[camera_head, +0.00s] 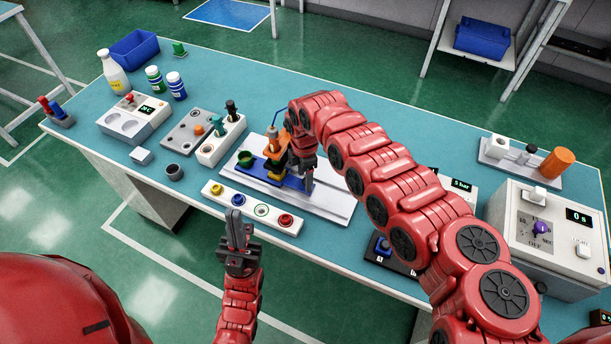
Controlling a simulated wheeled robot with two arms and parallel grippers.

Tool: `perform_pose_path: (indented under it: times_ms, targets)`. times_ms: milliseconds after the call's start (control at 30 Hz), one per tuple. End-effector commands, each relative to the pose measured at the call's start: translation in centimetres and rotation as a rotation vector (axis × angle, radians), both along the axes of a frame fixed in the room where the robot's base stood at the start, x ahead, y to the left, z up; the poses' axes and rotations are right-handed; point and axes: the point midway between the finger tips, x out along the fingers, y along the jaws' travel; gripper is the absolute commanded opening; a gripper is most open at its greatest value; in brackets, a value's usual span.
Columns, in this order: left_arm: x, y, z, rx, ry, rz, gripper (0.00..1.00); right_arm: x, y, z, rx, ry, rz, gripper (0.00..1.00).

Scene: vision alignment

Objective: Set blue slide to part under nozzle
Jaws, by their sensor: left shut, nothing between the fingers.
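The blue slide (257,168) lies on a white base plate (326,203) near the middle of the table. A green cup-like part (245,158) sits toward the slide's left end. An orange nozzle unit (272,146) with a thin blue tube stands over the slide, to the right of the green part. My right gripper (307,180) reaches down at the slide's right end; whether it touches the slide and how its fingers stand is hidden by its own arm. My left gripper (234,216) is shut and empty, in front of the button strip near the table's front edge.
A white strip with coloured buttons (252,209) lies between my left gripper and the base plate. A white block with plungers (220,139) stands left of the slide. A control box (545,240) stands far right. Bottles and a blue bin (135,50) are at the back left.

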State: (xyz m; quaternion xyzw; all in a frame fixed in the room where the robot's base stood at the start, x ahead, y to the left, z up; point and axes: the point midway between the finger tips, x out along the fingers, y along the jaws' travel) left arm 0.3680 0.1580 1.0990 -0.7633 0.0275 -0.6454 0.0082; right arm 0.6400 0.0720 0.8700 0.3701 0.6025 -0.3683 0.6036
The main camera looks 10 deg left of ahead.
Motion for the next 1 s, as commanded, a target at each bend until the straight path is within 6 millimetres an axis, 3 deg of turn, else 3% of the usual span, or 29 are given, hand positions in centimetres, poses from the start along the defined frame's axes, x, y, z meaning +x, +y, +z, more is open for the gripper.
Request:
perform_pose_path:
  times_ms: [233,367,800,1000]
  targets:
    - [0.0,0.0,-0.1,0.000,0.000,0.000,0.00,0.1,-0.1,0.3,0.000,0.000,-0.002,0.64]
    - [0.0,0.0,-0.6,0.000,0.000,0.000,0.00,0.1,-0.2,2.0,-0.002,-0.001,-0.001,0.64]
    - [0.0,0.0,-3.5,0.000,0.000,0.000,0.00,0.1,0.0,13.0,0.000,-0.004,0.000,0.64]
    - [0.0,0.0,-4.0,0.000,0.000,0.000,0.00,0.1,0.1,16.3,0.000,-0.001,0.001,0.64]
